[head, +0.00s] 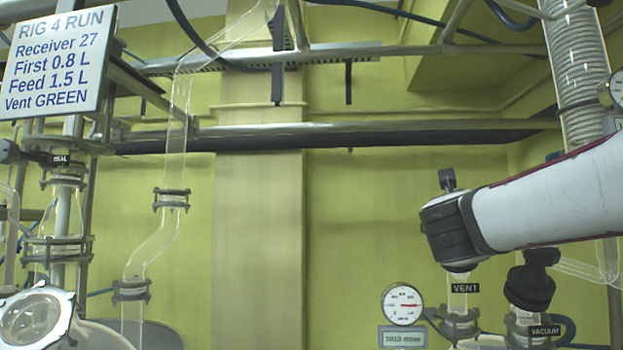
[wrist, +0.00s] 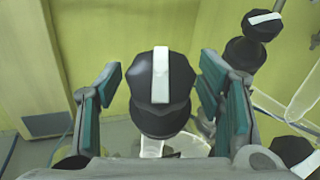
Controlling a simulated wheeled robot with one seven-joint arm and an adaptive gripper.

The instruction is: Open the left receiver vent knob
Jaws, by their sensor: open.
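In the wrist view a black knob (wrist: 162,92) with a white stripe running up and down the picture sits in the middle. It stands on a clear glass neck. My gripper (wrist: 161,78) is open, with one teal-padded finger on each side of the knob and visible gaps between. I cannot tell how deep the knob sits between the fingers. In the head view the dark end of my arm covers the place just above the VENT label (head: 465,288), so the knob and my fingers are hidden there. No label shows in the wrist view.
A black knob (head: 533,280) with a VACUUM label stands close to the right of the VENT neck. Two more striped black knobs show at the right in the wrist view (wrist: 262,24) (wrist: 294,154). A gauge (head: 402,304) is left of the VENT label. A sign (head: 58,60) reads "Vent GREEN".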

